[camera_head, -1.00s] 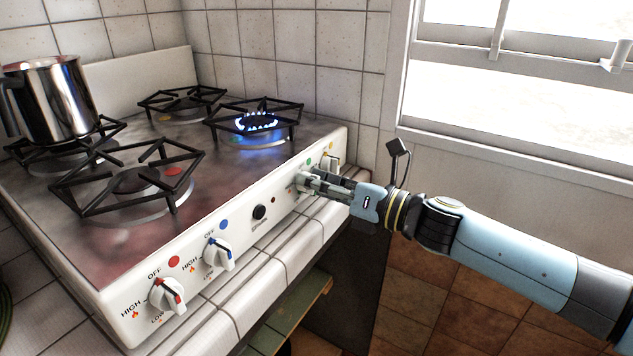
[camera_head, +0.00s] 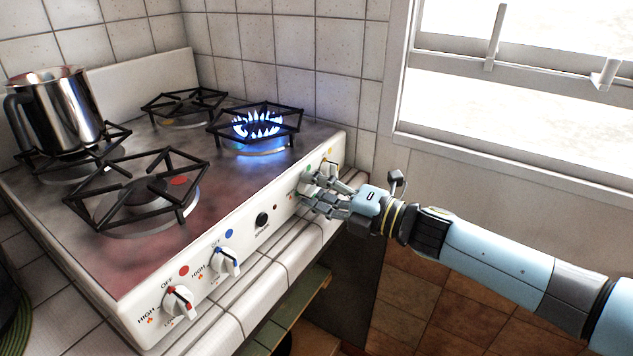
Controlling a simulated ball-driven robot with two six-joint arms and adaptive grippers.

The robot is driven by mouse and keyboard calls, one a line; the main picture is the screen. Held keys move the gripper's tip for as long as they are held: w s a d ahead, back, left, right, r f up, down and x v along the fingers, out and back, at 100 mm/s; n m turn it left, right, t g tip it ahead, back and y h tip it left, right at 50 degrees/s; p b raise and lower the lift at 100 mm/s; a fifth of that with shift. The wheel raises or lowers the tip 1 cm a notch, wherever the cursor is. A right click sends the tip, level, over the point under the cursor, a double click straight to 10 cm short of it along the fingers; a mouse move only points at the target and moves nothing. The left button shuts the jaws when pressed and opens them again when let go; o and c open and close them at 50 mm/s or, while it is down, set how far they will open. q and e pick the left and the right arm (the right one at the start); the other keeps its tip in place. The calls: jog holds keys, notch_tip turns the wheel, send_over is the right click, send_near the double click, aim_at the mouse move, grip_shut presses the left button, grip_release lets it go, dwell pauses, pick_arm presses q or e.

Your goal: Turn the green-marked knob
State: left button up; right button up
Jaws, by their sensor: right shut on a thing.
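The green-marked knob (camera_head: 306,184) is on the white front panel of the stove, below a green dot, and is mostly hidden by my right gripper. My right gripper (camera_head: 314,188) comes in from the right with its fingers around this knob and is shut on it. The far right burner (camera_head: 257,126) burns with a tall blue flame. My left gripper is not in view.
A yellow-marked knob (camera_head: 331,166) sits close beyond my gripper. A blue-marked knob (camera_head: 226,261) and a red-marked knob (camera_head: 179,302) are nearer along the panel. A steel pot (camera_head: 66,108) stands on the far left burner. A window (camera_head: 520,100) is at the right.

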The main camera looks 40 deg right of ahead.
jog(key=m+p, duration=0.2)
jog(key=m, duration=0.2)
jog(key=shift+m, duration=0.3)
jog(key=m+p, duration=0.2)
jog(key=m, duration=0.3)
jog(key=shift+f+p, duration=0.15)
jog(key=shift+p, duration=0.25)
jog(key=m+p, duration=0.2)
jog(key=m, duration=0.4)
jog(key=shift+a+f, duration=0.1)
jog(key=m+p, duration=0.1)
jog(key=m, duration=0.3)
jog(key=shift+s+a+f+m+p, duration=0.1)
jog(key=shift+m+p, duration=0.2)
jog(key=shift+p, duration=0.1)
jog(key=o, duration=1.1)
